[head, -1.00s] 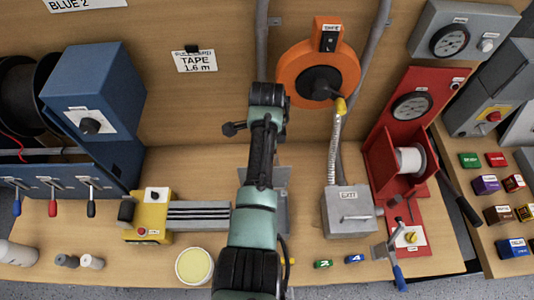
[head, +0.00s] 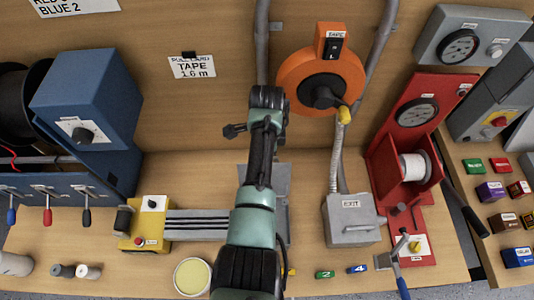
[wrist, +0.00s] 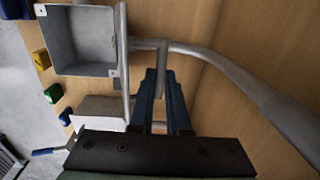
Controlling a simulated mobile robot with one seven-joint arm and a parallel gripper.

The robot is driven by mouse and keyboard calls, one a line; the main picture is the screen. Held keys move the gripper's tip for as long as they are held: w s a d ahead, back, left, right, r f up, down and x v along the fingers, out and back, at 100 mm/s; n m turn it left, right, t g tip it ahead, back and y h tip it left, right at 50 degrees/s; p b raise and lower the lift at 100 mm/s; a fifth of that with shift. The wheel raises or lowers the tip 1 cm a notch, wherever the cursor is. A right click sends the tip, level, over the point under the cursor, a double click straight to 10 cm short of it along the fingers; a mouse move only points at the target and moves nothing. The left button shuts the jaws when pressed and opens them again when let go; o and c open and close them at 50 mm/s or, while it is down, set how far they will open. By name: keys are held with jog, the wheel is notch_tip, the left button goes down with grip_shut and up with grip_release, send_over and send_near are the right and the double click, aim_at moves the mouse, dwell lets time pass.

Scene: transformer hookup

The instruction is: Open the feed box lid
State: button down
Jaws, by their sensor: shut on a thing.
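The feed box is the grey open-fronted box (wrist: 82,42) at the upper left of the wrist view, and its empty inside shows. Its lid (wrist: 123,65) stands out from the box's edge and is seen nearly edge-on. My gripper (wrist: 162,88) has its dark blue fingers shut on the lid's grey handle (wrist: 161,58), beside the lid. In the head view my arm covers most of the feed box; a grey plate of it (head: 281,205) shows to the arm's right. The gripper itself is hidden there.
A grey conduit (wrist: 225,66) curves across the wrist view close to the fingers. The EXIT box (head: 350,221) stands to the right with a metal hose, below the orange tape reel (head: 294,82). A yellow clamp unit (head: 146,223) and a yellow-topped tub (head: 192,277) are left.

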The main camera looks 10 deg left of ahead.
jog(key=c, duration=0.9)
grip_release()
jog(key=shift+w+a, duration=0.1)
jog(key=shift+w, duration=0.25)
jog(key=shift+s+r, duration=0.15)
jog(key=r, duration=0.4)
jog(key=r+b, duration=0.1)
jog(key=r, duration=0.7)
jog(key=shift+s+r+b, duration=0.3)
jog(key=shift+s+r, duration=0.05)
jog(key=shift+r, duration=0.05)
